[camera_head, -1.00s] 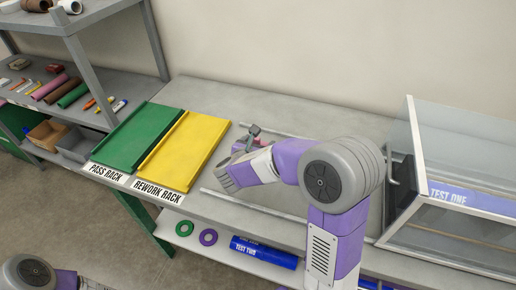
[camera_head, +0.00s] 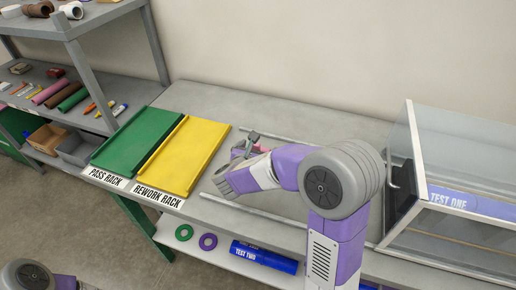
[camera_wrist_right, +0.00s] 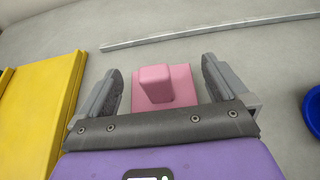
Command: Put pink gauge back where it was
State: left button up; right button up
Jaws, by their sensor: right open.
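The pink gauge (camera_wrist_right: 154,84) is a block with a raised part on a flat pink base. In the right wrist view it sits on the grey bench top between the two fingers of my right gripper (camera_wrist_right: 162,72), with a visible gap on each side. The fingers are apart and do not grip it. In the head view my right gripper (camera_head: 240,160) is low over the bench, right of the yellow rework rack (camera_head: 185,155). Only a small bit of the pink gauge (camera_head: 262,149) shows there, behind the gripper and wrist. My left gripper is out of view.
A metal rail (camera_wrist_right: 210,29) lies beyond the gauge. A blue round item (camera_wrist_right: 312,105) is at the right wrist view's right edge. The green pass rack (camera_head: 135,140) is left of the yellow one. A glass-sided case (camera_head: 455,190) stands right of my arm.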

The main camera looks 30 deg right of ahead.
jog(key=p+v, duration=0.2)
jog(key=v, duration=0.8)
jog(key=shift+a, duration=0.1)
jog(key=shift+s+a+r+p, duration=0.2)
jog(key=shift+s+a+p, duration=0.15)
jog(key=shift+s+a, duration=0.1)
jog(key=shift+d, duration=0.1)
